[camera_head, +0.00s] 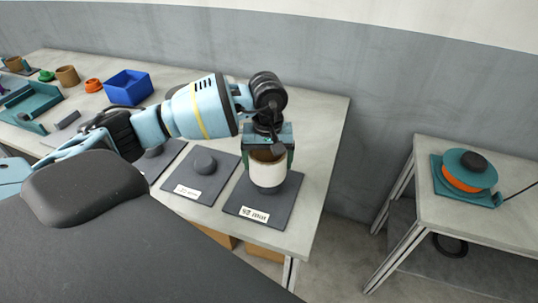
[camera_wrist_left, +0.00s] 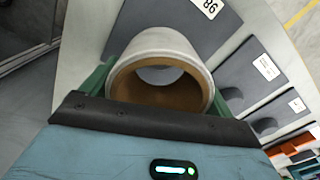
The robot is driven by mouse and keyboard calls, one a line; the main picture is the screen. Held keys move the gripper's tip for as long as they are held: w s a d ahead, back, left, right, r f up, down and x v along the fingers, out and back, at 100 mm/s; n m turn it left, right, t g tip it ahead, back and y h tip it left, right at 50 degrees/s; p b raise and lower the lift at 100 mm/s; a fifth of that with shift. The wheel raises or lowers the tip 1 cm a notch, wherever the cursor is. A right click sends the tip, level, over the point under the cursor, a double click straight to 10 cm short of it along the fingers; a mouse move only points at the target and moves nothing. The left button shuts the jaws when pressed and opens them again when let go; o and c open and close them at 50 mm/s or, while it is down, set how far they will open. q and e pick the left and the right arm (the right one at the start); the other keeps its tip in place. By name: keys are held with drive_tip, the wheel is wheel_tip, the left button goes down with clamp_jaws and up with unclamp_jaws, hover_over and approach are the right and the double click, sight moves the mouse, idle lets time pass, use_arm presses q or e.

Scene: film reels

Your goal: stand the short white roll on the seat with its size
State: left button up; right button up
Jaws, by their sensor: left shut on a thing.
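The short white roll (camera_head: 268,174) has a brown core and is upright in the head view. My left gripper (camera_head: 268,152) is shut on its upper part, with a green finger on each side. The wrist view looks into the open brown end of the roll (camera_wrist_left: 160,82) between the fingers. The roll is over the rightmost dark seat plate (camera_head: 285,210), which has a white label at its front. I cannot tell whether the roll touches the plate. The middle seat plate (camera_head: 222,181) has a bare round dark peg. My right gripper is out of view.
A third seat plate (camera_head: 167,152) is partly behind my left arm. A blue bin (camera_head: 128,88), an orange piece (camera_head: 93,85) and brown rolls (camera_head: 67,76) stand farther left. A side table at right holds a teal and orange reel device (camera_head: 465,172).

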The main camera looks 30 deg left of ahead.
use_arm(q)
wheel_tip(320, 180, down, 4)
drive_tip(key=shift+r+b, duration=0.25)
drive_tip(key=shift+b, duration=0.25)
drive_tip(key=shift+f, duration=0.25)
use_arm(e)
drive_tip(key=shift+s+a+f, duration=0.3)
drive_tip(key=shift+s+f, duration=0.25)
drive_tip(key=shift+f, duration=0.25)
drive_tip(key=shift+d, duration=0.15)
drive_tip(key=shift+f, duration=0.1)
use_arm(q)
drive_tip(key=shift+f+b, duration=0.45)
drive_tip(key=shift+f, duration=0.15)
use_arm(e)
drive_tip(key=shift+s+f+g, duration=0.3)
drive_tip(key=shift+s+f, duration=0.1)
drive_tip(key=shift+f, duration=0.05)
use_arm(q)
drive_tip(key=o, duration=0.9)
drive_tip(key=shift+o, duration=0.2)
